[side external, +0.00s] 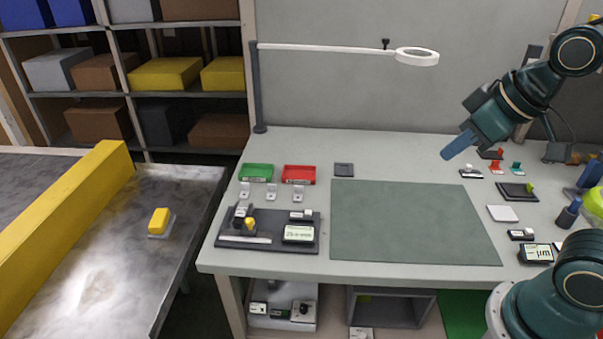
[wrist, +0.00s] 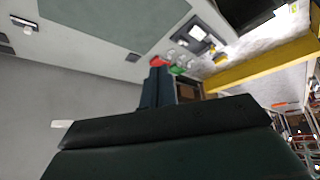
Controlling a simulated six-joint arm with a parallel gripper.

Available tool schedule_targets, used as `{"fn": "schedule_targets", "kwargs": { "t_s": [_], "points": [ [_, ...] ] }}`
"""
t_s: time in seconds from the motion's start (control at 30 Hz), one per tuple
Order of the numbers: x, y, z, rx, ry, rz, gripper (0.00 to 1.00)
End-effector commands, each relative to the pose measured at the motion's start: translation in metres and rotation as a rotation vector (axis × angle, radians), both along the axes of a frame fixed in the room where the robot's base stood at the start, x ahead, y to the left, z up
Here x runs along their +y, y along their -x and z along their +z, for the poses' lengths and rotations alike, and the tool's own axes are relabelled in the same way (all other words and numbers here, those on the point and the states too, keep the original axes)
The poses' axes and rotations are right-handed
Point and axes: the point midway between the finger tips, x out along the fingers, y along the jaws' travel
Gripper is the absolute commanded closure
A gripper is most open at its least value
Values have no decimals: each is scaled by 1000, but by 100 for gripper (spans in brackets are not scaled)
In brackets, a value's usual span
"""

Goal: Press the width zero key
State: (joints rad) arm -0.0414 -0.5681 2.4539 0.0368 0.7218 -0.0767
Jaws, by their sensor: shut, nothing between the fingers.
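My gripper (side external: 447,153) is shut and empty, high above the right half of the bench. Its shut blue fingers also show in the wrist view (wrist: 157,78). A dark gauge plate (side external: 275,245) at the bench's left front carries a display (side external: 298,234), a yellow-topped part (side external: 250,223) and a small white-topped block (side external: 301,215). The same plate shows small in the wrist view (wrist: 214,38). A second display marked µm (side external: 536,253) stands at the right front, with a small block (side external: 521,235) behind it. I cannot read which key is the width zero key. My gripper is far from both displays.
A green tray (side external: 257,172) and a red tray (side external: 299,174) stand behind the plate, with several small white stands. A bare green mat (side external: 410,222) covers the middle. A magnifier lamp (side external: 416,57) overhangs the back. The conveyor (side external: 120,265) lies left, with a yellow block (side external: 159,221).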

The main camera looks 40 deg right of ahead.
Motion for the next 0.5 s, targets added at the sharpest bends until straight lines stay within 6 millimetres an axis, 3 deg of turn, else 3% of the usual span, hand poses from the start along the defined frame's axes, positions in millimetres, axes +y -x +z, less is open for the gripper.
{"fn": "schedule_targets", "kwargs": {
  "t_s": [0.5],
  "points": [
    [11,-95,-25,-67,109,133,100]
  ]
}}
